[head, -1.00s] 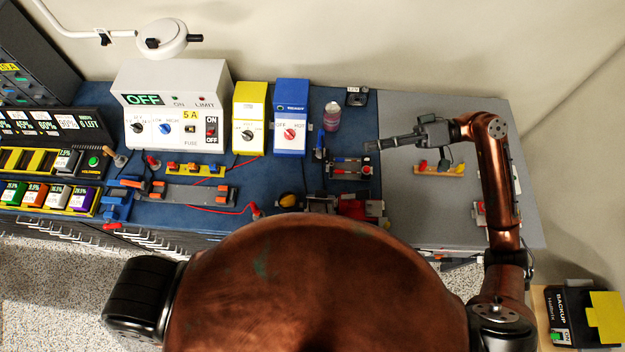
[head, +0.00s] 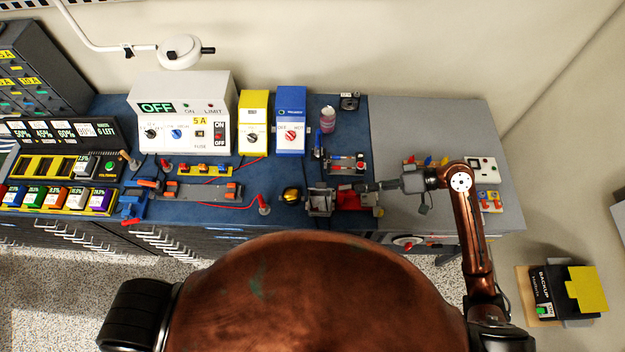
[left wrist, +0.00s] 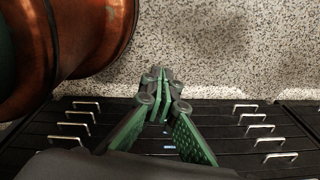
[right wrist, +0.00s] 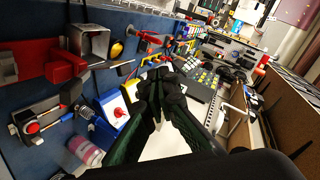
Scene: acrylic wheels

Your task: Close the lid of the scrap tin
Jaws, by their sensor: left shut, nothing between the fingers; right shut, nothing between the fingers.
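A small grey metal box (head: 320,203), which looks like the scrap tin, stands near the front edge of the blue bench mat. It also shows in the right wrist view (right wrist: 93,42), with a dark opening and a bright metal panel; I cannot tell the lid's exact angle. My right gripper (head: 376,187) points left, just right of the tin, above or beside a red block (head: 350,199). It is shut and empty, as its joined fingers (right wrist: 157,80) show in the right wrist view. My left gripper (left wrist: 161,76) is shut and empty, near the drawer fronts and floor.
A yellow-and-black round object (head: 291,194) sits just left of the tin. A small rack of tools (head: 346,164) lies behind it. Blue (head: 290,122) and yellow (head: 252,123) boxes stand at the back. The grey bench top (head: 420,125) at right is mostly clear.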

